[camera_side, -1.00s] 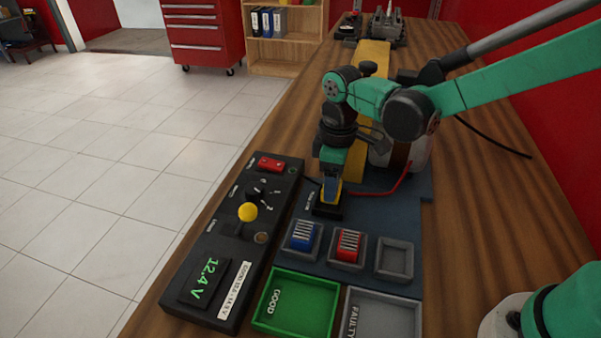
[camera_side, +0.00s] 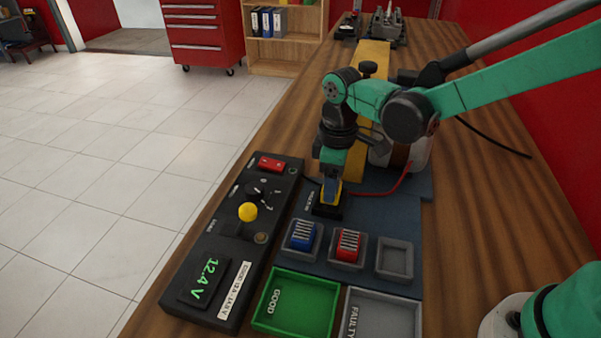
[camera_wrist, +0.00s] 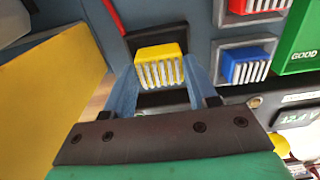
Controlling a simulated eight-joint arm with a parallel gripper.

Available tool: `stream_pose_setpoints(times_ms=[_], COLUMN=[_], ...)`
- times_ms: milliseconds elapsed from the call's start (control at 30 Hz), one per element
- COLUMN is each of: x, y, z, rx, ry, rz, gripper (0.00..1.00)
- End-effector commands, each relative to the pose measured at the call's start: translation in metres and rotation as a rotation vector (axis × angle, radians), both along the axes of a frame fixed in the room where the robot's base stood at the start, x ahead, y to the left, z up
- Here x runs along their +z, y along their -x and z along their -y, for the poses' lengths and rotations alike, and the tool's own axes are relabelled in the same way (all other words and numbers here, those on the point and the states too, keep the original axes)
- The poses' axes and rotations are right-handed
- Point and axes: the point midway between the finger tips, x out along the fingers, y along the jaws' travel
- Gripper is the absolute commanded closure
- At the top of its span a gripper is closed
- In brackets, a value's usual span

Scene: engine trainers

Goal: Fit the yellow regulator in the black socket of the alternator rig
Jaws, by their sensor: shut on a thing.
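The yellow regulator (camera_side: 328,188) is between the blue fingers of my gripper (camera_side: 330,183), which is shut on it. In the side view it stands right at the black socket (camera_side: 326,210) of the alternator rig. In the wrist view the ribbed yellow regulator (camera_wrist: 160,66) is held between the two fingertips (camera_wrist: 160,82), with the dark socket (camera_wrist: 143,38) behind it. The fingers and regulator hide the socket's opening, so I cannot tell how deep the regulator sits.
A blue regulator (camera_side: 302,236) and a red regulator (camera_side: 347,244) sit in grey trays; a third tray (camera_side: 394,262) is empty. A green GOOD bin (camera_side: 300,303) and grey FAULTY bin (camera_side: 382,316) are in front. The control box (camera_side: 215,275) reads 12.4 V. A red wire (camera_side: 378,191) lies near my gripper.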

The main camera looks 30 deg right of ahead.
Motion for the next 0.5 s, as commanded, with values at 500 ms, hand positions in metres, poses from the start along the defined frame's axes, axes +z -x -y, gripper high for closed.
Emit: stream_pose_setpoints(times_ms=[500], x=[-0.0080], y=[-0.0001], z=[-0.0001], rx=[0.000], ry=[0.000], rz=[0.000], gripper=[1.00])
